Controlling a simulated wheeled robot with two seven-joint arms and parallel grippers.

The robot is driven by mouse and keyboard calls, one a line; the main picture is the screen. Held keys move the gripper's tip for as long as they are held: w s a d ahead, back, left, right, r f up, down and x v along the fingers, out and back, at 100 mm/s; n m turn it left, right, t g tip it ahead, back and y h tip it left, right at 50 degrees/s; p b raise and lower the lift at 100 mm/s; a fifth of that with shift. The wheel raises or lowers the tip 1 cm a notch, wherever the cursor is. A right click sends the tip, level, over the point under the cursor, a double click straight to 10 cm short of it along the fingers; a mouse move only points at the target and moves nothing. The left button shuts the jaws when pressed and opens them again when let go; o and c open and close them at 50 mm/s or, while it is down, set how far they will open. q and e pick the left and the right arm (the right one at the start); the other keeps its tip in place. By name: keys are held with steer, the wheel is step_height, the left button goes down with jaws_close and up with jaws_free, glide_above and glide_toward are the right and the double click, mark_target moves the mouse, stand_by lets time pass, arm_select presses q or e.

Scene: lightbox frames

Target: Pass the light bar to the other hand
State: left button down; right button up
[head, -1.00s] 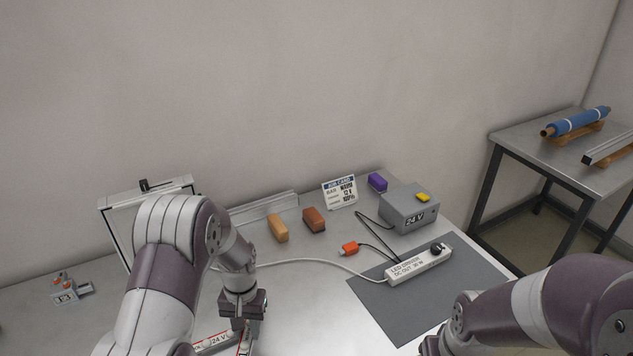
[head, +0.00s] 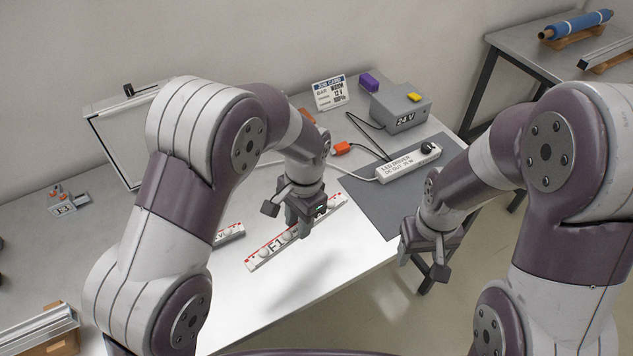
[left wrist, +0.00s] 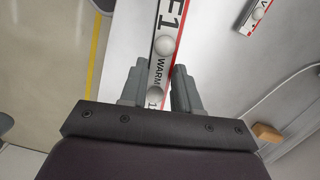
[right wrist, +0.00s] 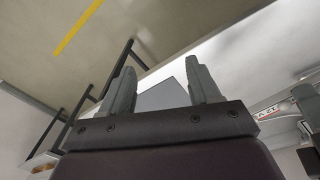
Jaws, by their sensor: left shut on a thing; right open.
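The light bar (head: 266,252) is a white strip with red edging, round domes and the print F1; WARM reads in the left wrist view (left wrist: 165,45). My left gripper (head: 302,212) is shut on it, one finger on each side, and hides part of its length. The bar seems to be above the white table, with a shadow nearby. My right gripper (head: 425,262) is open and empty, right of the bar and apart from it, near the table's front edge. Its spread fingers show in the right wrist view (right wrist: 162,75). A second, similar bar (head: 229,234) lies partly behind my left arm.
An LED driver (head: 408,162) lies on a grey mat (head: 385,208), with a 24 V box (head: 400,112), an orange plug (head: 341,148) and cables behind. A job card (head: 329,93) and purple block (head: 369,82) stand at the back. A framed panel (head: 120,140) stands left.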

arm_select(q)
steer(key=shift+w+f, duration=0.1)
steer(key=shift+w, duration=0.25)
arm_select(e)
steer(key=w+a+n+t, duration=0.2)
steer(key=w+n+t, duration=0.3)
steer(key=w, duration=1.7)
arm_select(q)
steer(key=shift+s, duration=0.2)
arm_select(e)
steer(key=w+a+r+n+t+y, duration=0.3)
steer(key=w+a+n+y, duration=0.6)
steer(key=w+a, duration=0.35)
arm_select(q)
steer(key=shift+w, duration=0.15)
arm_select(e)
steer(key=s+a+n+g+y, duration=0.3)
steer(key=a+n+g, duration=0.3)
steer(key=n, duration=0.2)
steer(key=s+d+n+g+h, duration=0.4)
steer(key=s+d+g+h, duration=0.25)
steer(key=s+g, duration=0.4)
steer(key=shift+t+y, duration=0.45)
steer(key=shift+t, duration=0.2)
steer(key=x, duration=0.4)
steer(key=s+x, duration=0.1)
steer(key=x, duration=0.3)
steer(key=r+x, duration=0.1)
steer(key=x, duration=0.3)
steer(key=shift+s, duration=0.15)
